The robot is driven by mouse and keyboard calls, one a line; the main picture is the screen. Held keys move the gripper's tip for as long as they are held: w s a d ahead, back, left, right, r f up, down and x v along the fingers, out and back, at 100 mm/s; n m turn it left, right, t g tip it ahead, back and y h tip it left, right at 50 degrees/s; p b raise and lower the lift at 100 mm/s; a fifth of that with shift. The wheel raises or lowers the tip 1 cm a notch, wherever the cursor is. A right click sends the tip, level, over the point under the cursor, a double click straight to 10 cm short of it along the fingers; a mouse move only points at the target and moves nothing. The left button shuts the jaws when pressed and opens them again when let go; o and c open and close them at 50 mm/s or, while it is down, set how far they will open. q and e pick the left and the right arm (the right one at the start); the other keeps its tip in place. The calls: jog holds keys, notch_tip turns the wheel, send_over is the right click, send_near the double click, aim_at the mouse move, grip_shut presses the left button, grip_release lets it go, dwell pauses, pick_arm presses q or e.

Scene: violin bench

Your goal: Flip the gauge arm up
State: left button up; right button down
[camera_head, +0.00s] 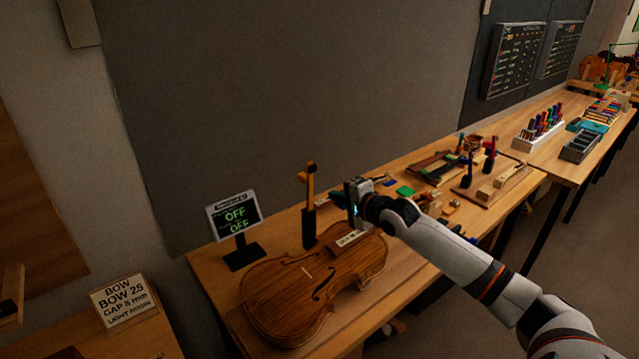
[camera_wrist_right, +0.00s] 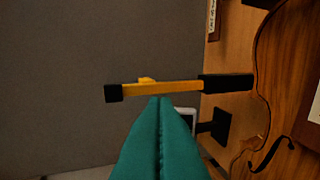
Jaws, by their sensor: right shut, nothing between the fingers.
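The gauge stands on the bench behind the violin, with a black lower post (camera_head: 309,228) and a yellow-orange upper bar (camera_head: 310,184). In the right wrist view the yellow bar (camera_wrist_right: 160,88) runs sideways from a black holder (camera_wrist_right: 227,86) to a black end block (camera_wrist_right: 114,93), with a small yellow knob on one side. It looks in line with the post. My right gripper (camera_head: 352,196) is shut and empty, just right of the gauge. Its teal fingertips (camera_wrist_right: 160,100) point at the bar's middle; whether they touch it I cannot tell. My left gripper is not in view.
A violin (camera_head: 285,290) lies in front of the gauge. A small display (camera_head: 235,215) reading OFF stands at left. A sign card (camera_head: 124,300) is at lower left. Tools and small parts cover the bench (camera_head: 510,200) to the right. A wall is behind.

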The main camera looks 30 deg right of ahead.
aim_at(312, 179)
jog(key=x, duration=0.2)
jog(key=r+p+x, duration=0.1)
jog(key=x, duration=0.1)
jog(key=p+x, duration=0.1)
jog(key=x, duration=0.2)
jog(key=shift+w+a+r, duration=0.1)
jog(key=shift+w, duration=0.2)
jog(key=shift+w+a+r+b, duration=0.1)
jog(key=shift+w+r+b, duration=0.15)
jog(key=shift+w, duration=0.4)
jog(key=shift+w+r+b, duration=0.1)
jog(key=shift+w+b, duration=0.2)
jog(key=shift+w, duration=0.35)
jog(key=shift+r, duration=0.1)
